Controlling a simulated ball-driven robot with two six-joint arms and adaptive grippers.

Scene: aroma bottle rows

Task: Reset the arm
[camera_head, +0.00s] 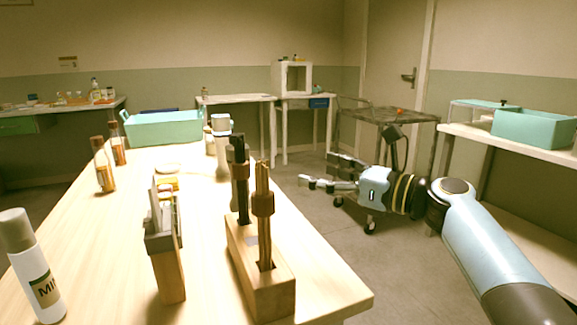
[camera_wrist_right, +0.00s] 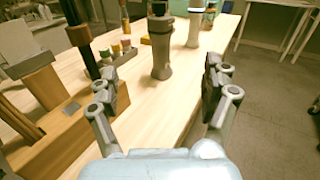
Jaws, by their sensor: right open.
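My right gripper (camera_head: 322,171) is open and empty, reaching from the right over the floor beside the wooden table (camera_head: 110,235). In the right wrist view its two fingers (camera_wrist_right: 160,85) stand wide apart above the table's edge. A grey-brown bottle (camera_wrist_right: 162,62) stands upright beyond the fingertips, apart from them. My left gripper is not in view. On the table, a wooden block (camera_head: 262,285) holds dark and tan upright sticks. Amber bottles (camera_head: 103,172) stand at the left.
A mint-green crate (camera_head: 162,128) sits on the table's far end. Another mint-green crate (camera_head: 533,129) is on a shelf at the right. A dark cart (camera_head: 390,114) stands behind my right arm.

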